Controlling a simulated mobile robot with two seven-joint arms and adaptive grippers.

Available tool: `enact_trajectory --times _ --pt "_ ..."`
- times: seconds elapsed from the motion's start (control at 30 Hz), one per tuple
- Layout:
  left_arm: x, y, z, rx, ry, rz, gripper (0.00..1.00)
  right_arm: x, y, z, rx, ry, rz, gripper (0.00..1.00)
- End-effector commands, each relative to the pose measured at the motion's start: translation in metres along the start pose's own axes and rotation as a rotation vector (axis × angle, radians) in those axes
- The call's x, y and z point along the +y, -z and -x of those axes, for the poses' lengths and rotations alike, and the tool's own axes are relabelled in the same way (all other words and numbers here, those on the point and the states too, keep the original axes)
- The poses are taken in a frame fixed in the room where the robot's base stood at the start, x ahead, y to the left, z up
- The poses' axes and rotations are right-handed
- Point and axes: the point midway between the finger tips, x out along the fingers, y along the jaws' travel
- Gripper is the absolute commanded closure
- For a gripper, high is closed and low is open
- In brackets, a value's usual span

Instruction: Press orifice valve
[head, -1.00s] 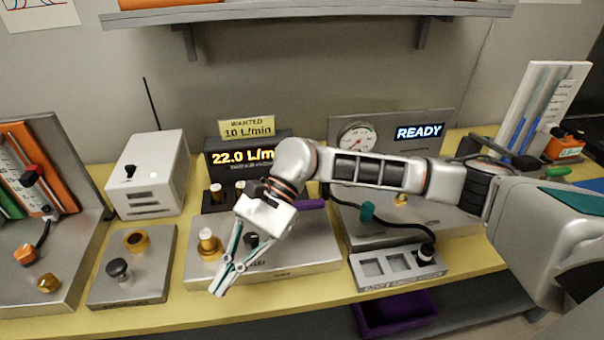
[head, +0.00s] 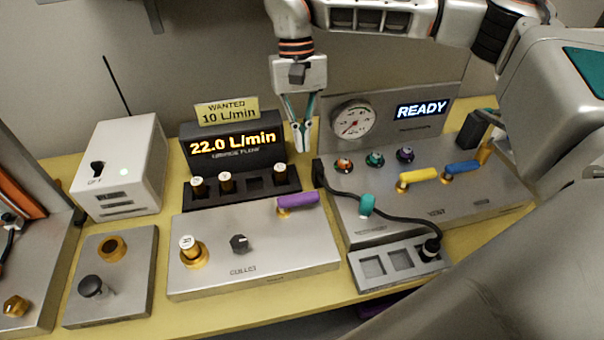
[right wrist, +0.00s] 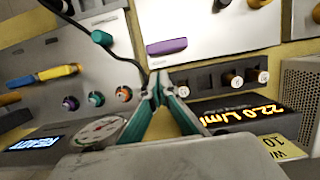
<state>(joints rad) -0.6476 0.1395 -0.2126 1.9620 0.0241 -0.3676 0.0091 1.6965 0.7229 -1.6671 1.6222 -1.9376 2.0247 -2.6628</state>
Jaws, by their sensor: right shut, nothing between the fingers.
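My right gripper (head: 302,148) is shut and empty, pointing down above the back of the bench, between the lit flow display (head: 233,147) and the gauge panel (head: 385,115). In the right wrist view its closed fingertips (right wrist: 158,78) are close to the orifice rack (right wrist: 210,80) in the picture. The display reads 22.0 L/min. No part is legibly labelled orifice valve. The gauge panel unit bears orange (head: 343,165), teal (head: 375,159) and purple (head: 405,154) knobs, plus yellow (head: 418,177) and blue (head: 461,168) levers. The left gripper is out of view.
The collet block (head: 255,262) holds a white-topped orifice (head: 191,250), a black knob (head: 240,243) and a purple lever (head: 298,201). A black cable with a teal fitting (head: 367,205) crosses toward a slotted tray (head: 400,262). A white switch box (head: 119,165) stands left.

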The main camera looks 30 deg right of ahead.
Motion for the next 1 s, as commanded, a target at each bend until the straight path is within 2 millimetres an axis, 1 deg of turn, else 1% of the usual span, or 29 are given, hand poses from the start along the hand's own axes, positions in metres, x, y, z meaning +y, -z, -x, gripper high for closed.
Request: enact_trajectory --times 0.2,0.33,0.47,0.7,0.8,0.9,1.0 --pt "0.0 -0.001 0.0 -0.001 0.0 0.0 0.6 -0.001 0.0 -0.002 -0.002 0.001 0.0 1.0" --pt "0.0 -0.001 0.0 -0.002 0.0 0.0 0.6 0.0 0.0 -0.011 -0.003 0.001 0.001 1.0" --pt "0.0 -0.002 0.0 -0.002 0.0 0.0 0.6 -0.001 -0.001 -0.03 -0.006 0.001 0.001 1.0" --pt "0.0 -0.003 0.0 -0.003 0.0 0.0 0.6 -0.001 -0.001 -0.072 -0.005 0.001 0.001 1.0" --pt "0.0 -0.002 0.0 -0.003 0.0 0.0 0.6 -0.001 -0.001 -0.085 -0.003 0.002 0.001 1.0" --pt "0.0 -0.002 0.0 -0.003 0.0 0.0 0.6 -0.001 -0.001 -0.094 -0.004 0.002 0.0 1.0" --pt "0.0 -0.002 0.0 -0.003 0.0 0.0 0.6 -0.001 0.0 -0.099 -0.001 0.002 0.0 1.0"
